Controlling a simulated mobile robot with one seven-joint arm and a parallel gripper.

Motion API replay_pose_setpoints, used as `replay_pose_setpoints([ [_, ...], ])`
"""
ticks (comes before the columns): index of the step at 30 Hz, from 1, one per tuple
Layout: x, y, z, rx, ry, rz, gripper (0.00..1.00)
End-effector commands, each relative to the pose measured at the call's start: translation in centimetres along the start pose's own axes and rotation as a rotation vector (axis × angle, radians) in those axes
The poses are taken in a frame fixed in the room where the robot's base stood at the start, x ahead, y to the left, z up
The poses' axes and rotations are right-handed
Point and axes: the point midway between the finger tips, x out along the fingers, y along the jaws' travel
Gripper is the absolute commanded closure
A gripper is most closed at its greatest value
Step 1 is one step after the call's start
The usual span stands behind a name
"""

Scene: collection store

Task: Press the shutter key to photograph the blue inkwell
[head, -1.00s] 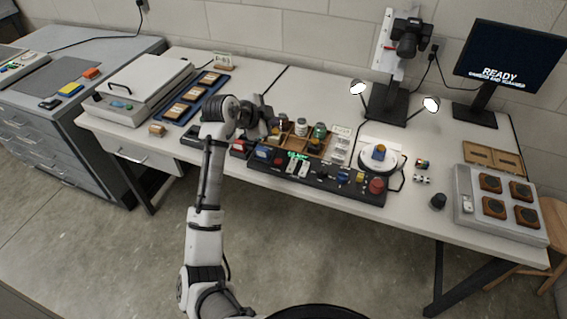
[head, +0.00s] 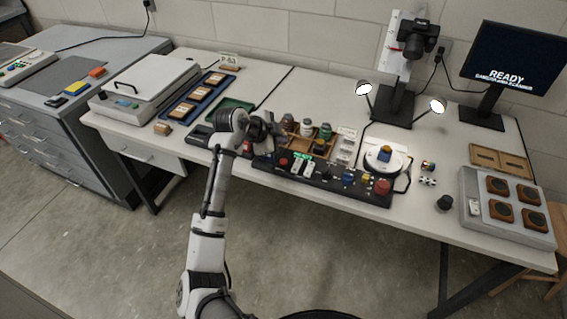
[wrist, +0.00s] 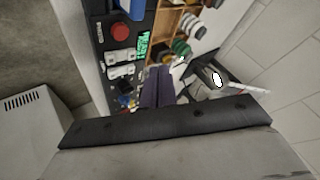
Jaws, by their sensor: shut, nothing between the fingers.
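The blue inkwell (head: 384,153) sits on a round white stand (head: 372,163) under the copy camera (head: 417,40). The black control panel (head: 330,178) lies along the bench's front edge, with a green display, white switches and red, blue and yellow controls. I cannot tell which control is the shutter key. My gripper (head: 272,140) is over the panel's left end, left of the inkwell. In the wrist view, its dark fingers (wrist: 158,84) are together and empty, beside the panel (wrist: 120,60) with its red button and white switches. I cannot tell any contact.
A wooden divided box with jars (head: 305,135) stands right behind the panel. Two lamps (head: 364,88) flank the camera stand. The monitor (head: 508,58) reads READY. A grey unit with several brown blocks (head: 505,208) is at the right. Bare bench lies behind the box.

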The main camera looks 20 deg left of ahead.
Motion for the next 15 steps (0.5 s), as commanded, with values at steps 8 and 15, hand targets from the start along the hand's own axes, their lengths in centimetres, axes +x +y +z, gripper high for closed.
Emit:
replay_pose_setpoints([
  [8, 3.3, 2.4, 2.4, -0.002, 0.001, 0.0, 1.0],
  [15, 4.2, 3.1, 3.1, -0.001, 0.0, 0.0, 1.0],
])
